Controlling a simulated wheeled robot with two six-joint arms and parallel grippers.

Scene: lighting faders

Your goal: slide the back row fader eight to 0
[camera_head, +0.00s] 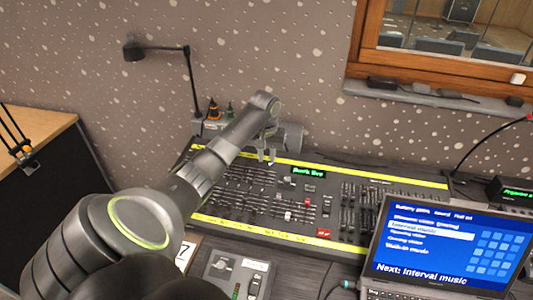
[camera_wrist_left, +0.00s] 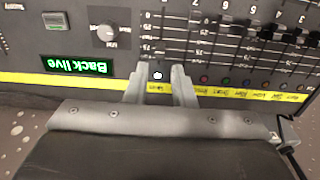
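The lighting console (camera_head: 285,238) has rows of faders and yellow label strips. My left gripper (camera_head: 267,157) is over its back edge in the head view. In the left wrist view, its two fingers (camera_wrist_left: 160,72) are apart, straddling a small white fader cap (camera_wrist_left: 157,75). Some gap shows beside the cap, and I cannot tell whether a finger touches it. The cap sits at the yellow-strip end of its slot, away from the 0 mark (camera_wrist_left: 148,15). Its number cannot be read. Neighbouring dark fader caps (camera_wrist_left: 268,32) stand nearer the 0 end. My right gripper is not in view.
A lit "Back live" display (camera_wrist_left: 76,65) and a round knob (camera_wrist_left: 107,32) are beside the faders. A laptop (camera_head: 440,245) stands at the right front. A desk lamp (camera_head: 190,75) and small bottles (camera_head: 214,108) are behind the console.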

